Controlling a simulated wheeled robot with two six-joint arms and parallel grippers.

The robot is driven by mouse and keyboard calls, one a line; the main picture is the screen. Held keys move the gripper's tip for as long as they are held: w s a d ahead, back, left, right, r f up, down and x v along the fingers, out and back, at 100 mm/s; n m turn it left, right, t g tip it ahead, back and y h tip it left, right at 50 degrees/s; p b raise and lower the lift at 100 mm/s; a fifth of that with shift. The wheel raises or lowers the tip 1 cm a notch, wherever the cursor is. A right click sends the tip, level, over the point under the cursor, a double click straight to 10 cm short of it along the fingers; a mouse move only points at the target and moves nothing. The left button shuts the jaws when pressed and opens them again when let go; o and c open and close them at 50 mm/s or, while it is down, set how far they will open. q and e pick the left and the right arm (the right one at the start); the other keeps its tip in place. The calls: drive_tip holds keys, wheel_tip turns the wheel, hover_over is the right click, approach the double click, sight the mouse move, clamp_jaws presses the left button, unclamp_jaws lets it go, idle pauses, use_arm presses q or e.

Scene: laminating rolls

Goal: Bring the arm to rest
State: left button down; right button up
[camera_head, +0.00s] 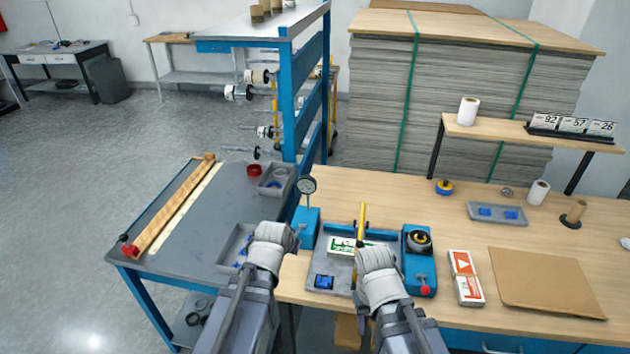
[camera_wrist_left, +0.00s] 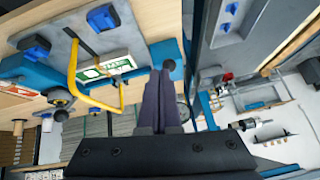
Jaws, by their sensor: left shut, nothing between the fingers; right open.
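My left arm reaches in from the lower left in the camera_head view. Its gripper (camera_head: 290,236) is over the gap between the grey side table and the wooden bench. In the left wrist view the two dark fingers of my left gripper (camera_wrist_left: 160,98) are together with nothing between them. My right gripper (camera_head: 374,258) is over the front of the laminating device (camera_head: 330,262) on the bench; its hand hides much of the fingers. It is open, and I see nothing held in it. A green-and-white card (camera_head: 343,246) lies on the device beside the yellow handle (camera_head: 362,215).
A dial gauge on a blue stand (camera_head: 306,218) is close to my left gripper. A blue unit with a red knob (camera_head: 419,262) stands right of my right gripper. A blue rack (camera_head: 300,110) rises behind.

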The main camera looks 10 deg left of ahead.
use_arm(q)
drive_tip(key=s+d+f+m+g, duration=0.1)
drive_tip(key=s+d+g, duration=0.3)
drive_tip(key=s, duration=0.4)
drive_tip(key=s+d+f+g+y, duration=0.1)
drive_tip(key=s+d+f+g, duration=0.2)
drive_tip(key=s+d, duration=0.4)
drive_tip(key=shift+s+d+m+g, duration=0.25)
drive_tip(key=shift+s+m+g, duration=0.15)
drive_tip(key=shift+s, duration=0.65)
drive_tip(key=shift+f, duration=0.1)
idle(0.4)
